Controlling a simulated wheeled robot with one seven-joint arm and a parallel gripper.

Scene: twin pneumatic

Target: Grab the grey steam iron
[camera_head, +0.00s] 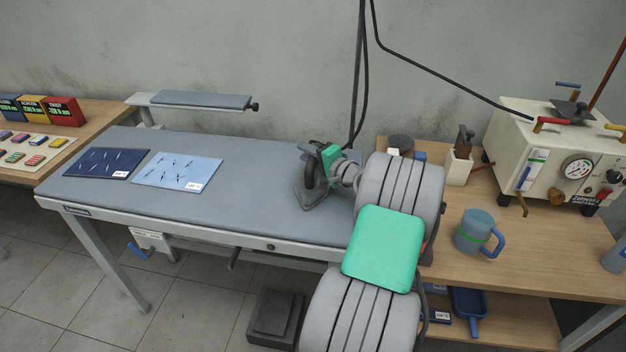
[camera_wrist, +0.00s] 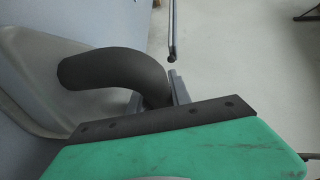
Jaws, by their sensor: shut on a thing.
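The grey steam iron (camera_head: 308,196) is at the right end of the grey ironing table (camera_head: 240,205). My gripper (camera_head: 322,168) is over it and shut on its dark handle. In the wrist view the iron's curved black handle (camera_wrist: 115,75) and part of its grey body (camera_wrist: 30,75) show at the left. The fingers are mostly hidden behind the green part of my wrist there. I cannot tell whether the iron's sole touches the table.
Two blue cloths (camera_head: 105,162) (camera_head: 178,170) lie on the table's left part. Dark hoses (camera_head: 358,80) hang behind the iron. At the right, a wooden bench (camera_head: 520,235) holds a cream steam boiler (camera_head: 560,150) and a blue-grey jug (camera_head: 475,230). The table's middle is clear.

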